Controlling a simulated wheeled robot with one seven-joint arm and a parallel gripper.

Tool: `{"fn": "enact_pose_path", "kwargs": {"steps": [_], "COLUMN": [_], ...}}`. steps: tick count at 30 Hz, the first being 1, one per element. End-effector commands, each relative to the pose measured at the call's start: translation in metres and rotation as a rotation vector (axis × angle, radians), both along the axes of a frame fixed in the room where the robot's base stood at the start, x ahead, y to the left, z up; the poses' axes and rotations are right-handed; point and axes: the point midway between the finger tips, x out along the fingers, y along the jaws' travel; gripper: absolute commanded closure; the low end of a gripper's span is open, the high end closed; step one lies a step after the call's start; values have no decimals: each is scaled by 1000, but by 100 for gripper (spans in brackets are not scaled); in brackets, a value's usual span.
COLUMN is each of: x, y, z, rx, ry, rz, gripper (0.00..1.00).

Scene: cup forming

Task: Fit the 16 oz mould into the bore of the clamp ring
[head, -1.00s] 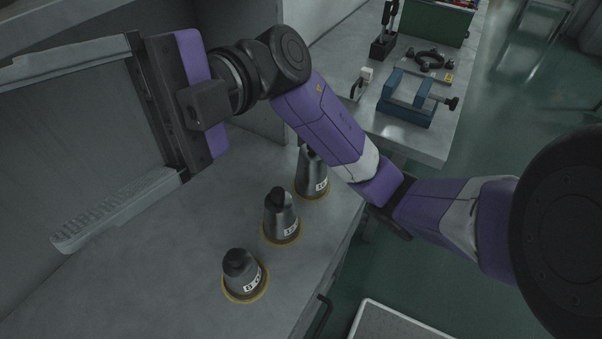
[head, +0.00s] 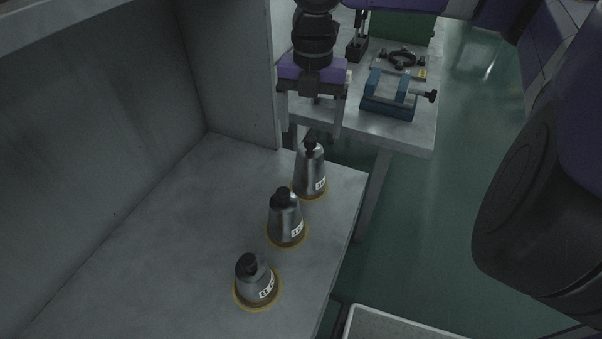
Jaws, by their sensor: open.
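Three tapered metal moulds with black knobs stand upright in a row on the near bench: a small one (head: 257,286) nearest, a middle one (head: 286,222), and the tallest (head: 310,178) at the back. Each has a white label too small to read surely; the tallest is probably the 16 oz mould. My gripper (head: 311,130) is open and empty, fingers pointing down. In the picture its fingertips lie either side of the tallest mould's knob, slightly above it; the gap in depth is unclear. A dark ring (head: 404,57), apparently the clamp ring, lies on a plate on the far bench.
A blue vise (head: 389,98) stands before the ring on the far bench (head: 405,140). A dark upright stand (head: 357,45) is left of the ring. A grey panel (head: 235,70) rises left of my gripper. The near bench is clear left of the moulds.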

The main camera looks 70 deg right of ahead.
Motion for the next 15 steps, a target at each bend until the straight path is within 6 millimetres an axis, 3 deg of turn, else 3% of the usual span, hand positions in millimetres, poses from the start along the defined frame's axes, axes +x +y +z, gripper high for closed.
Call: {"fn": "enact_pose_path", "kwargs": {"steps": [15], "x": [-4], "y": [6], "z": [-55], "rx": [-4], "ry": [6], "rz": [-6], "gripper": [17]}}
